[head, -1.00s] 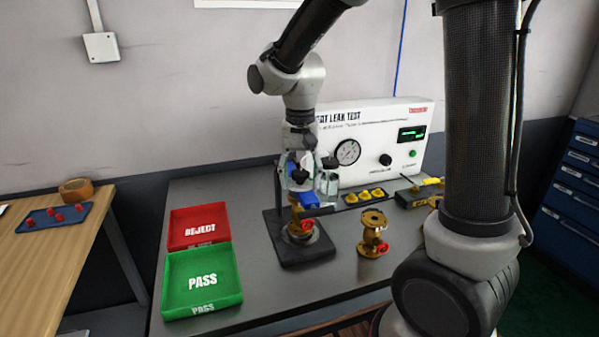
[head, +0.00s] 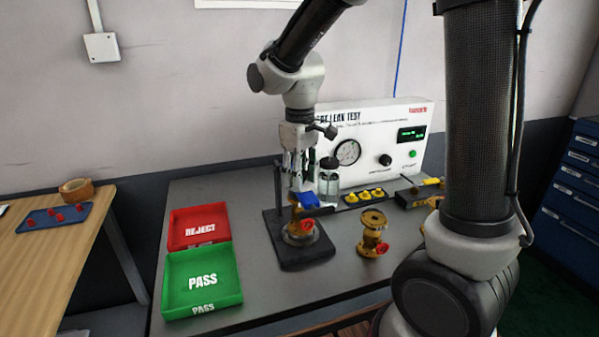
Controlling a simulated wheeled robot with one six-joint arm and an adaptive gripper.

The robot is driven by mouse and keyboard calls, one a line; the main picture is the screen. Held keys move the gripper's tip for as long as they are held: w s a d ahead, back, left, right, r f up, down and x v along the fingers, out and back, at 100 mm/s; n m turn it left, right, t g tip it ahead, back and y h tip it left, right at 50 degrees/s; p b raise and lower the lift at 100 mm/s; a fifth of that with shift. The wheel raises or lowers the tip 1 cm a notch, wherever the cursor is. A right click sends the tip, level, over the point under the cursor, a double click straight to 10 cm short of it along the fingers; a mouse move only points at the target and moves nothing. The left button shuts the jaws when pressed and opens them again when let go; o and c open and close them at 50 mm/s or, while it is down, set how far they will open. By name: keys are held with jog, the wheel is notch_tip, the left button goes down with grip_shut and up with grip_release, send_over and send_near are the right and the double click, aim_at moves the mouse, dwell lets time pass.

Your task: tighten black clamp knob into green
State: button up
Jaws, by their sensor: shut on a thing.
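My gripper (head: 297,184) points straight down over the clamp fixture and is closed around the black clamp knob. The fingers hide most of the knob, so its angle cannot be read. Just below the fingers is a blue clamp part (head: 308,201). Under it a brass valve body (head: 296,224) with a red handle (head: 306,226) sits upright in the fixture. The fixture has a dark base plate (head: 310,255) and a thin upright post (head: 278,185) to the left of my gripper. I cannot make out a green mark at the knob.
A clear bottle (head: 329,187) stands close to the right of my gripper. The white leak tester (head: 375,150) is behind. A second brass valve (head: 372,230) stands to the right. Red (head: 198,222) and green (head: 203,281) trays lie to the left. The front bench is clear.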

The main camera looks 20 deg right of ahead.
jog(key=shift+f, duration=0.15)
grip_shut()
jog(key=m, duration=0.5)
jog(key=shift+s+d+f, duration=0.1)
jog(key=shift+s, duration=0.05)
jog(key=o, duration=0.8)
grip_release()
jog(key=shift+o, duration=0.4)
jog(key=shift+w+r, duration=0.2)
jog(key=shift+r, duration=2.95)
